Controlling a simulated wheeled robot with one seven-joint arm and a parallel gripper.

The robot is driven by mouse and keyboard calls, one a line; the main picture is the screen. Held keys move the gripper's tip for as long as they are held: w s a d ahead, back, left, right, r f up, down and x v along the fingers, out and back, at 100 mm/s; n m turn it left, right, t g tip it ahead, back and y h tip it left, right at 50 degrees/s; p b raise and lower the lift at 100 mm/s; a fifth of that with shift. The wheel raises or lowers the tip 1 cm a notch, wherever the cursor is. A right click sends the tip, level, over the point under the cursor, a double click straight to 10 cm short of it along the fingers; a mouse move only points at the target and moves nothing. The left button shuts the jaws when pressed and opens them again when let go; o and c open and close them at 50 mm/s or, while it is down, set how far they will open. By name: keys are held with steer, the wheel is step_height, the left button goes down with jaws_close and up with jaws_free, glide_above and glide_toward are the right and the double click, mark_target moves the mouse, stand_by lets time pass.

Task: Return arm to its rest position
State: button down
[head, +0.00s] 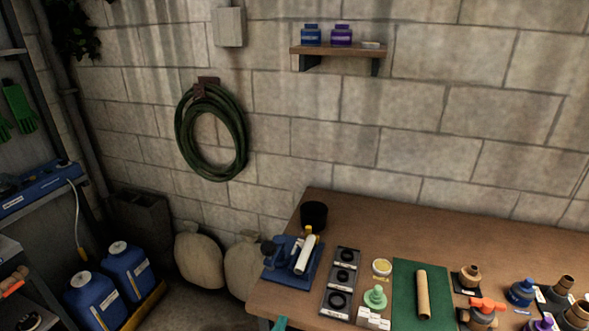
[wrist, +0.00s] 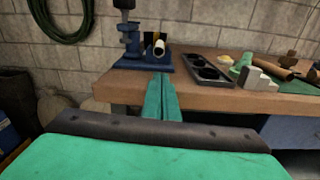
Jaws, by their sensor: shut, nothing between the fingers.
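My gripper (wrist: 162,98) shows in the wrist view as two teal fingers pressed together, shut and empty. It points toward the front edge of the wooden workbench (wrist: 215,95), near the blue vise-like tool (wrist: 132,55). In the head view only a small teal tip of my gripper (head: 280,323) shows at the bottom edge, in front of the workbench (head: 262,299). The rest of my arm is out of the head view.
The bench holds a blue tool (head: 290,262), a black tray with round wells (head: 342,282), a green mat (head: 405,275) with a tan roll (head: 423,294), and several fittings at right. Blue jugs (head: 127,268) and sacks (head: 200,258) stand on the floor at left.

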steer(key=s+f+m+g+y, duration=0.1)
steer(key=s+f+m+y, duration=0.2)
steer(key=s+f+m, duration=0.45)
steer(key=s+f+m+g+y, duration=0.15)
steer(key=s+m, duration=0.35)
steer(key=s, duration=0.5)
steer(key=s+d+r+m, duration=0.2)
steer(key=s+r+m, duration=0.1)
steer(key=s+m, duration=0.6)
steer(key=s+d+r+m, duration=0.1)
steer(key=s+r+m, duration=0.2)
steer(key=s+m, duration=0.6)
steer(key=shift+s+d+r+m+t+y, duration=0.15)
steer(key=shift+d+r+m+t+y, duration=0.25)
steer(key=shift+m, duration=0.25)
steer(key=shift+f, duration=0.1)
steer(key=shift+s, duration=0.1)
